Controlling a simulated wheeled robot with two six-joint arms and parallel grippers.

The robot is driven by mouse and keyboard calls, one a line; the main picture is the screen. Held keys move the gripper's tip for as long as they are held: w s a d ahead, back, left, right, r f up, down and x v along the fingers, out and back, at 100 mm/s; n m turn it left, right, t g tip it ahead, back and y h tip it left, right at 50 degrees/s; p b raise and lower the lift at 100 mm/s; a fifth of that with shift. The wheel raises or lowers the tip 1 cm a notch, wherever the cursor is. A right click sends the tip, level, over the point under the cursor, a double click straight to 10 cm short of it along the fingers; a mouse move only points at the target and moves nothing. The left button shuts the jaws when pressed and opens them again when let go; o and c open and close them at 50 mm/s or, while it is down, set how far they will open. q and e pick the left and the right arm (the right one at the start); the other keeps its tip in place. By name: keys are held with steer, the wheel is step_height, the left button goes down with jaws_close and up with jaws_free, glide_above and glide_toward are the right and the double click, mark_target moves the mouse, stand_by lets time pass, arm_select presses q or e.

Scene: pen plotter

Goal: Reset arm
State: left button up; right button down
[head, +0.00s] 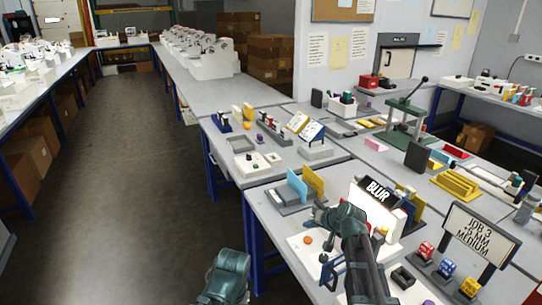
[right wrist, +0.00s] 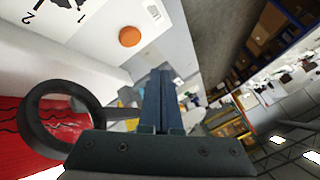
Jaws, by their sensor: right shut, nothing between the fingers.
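My right arm reaches up from the bottom of the head view over the near table, and its gripper (head: 329,272) hangs low at the left of the forearm, over a white board (head: 300,248). In the right wrist view the two blue fingers (right wrist: 163,74) lie together, shut with nothing between them. An orange disc (right wrist: 129,36) on a white panel shows past the fingertips; an orange disc (head: 307,239) also lies on the white board in the head view. Part of my left arm shows at the bottom of the head view; its gripper is out of view.
A lit sign reading BLUR (head: 377,190) stands just beyond my right arm. A black ring (right wrist: 62,115) is close to my gripper in the wrist view. The floor (head: 140,150) at the left is clear.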

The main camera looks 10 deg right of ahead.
steer(key=s+a+f+n+g+h+p, duration=0.1)
steer(key=s+a+n+g, duration=0.15)
steer(key=s+a, duration=0.4)
steer(key=s+a+f+n+g+p, duration=0.1)
steer(key=s+a+n+g+p, duration=0.15)
steer(key=s+a, duration=0.45)
steer(key=s+n+g+h+p, duration=0.1)
steer(key=s+n+g+h, duration=0.1)
steer(key=s, duration=1.1)
steer(key=shift+s+a+r+g+h, duration=0.4)
steer(key=shift+g+h, duration=0.3)
steer(key=shift+h, duration=0.5)
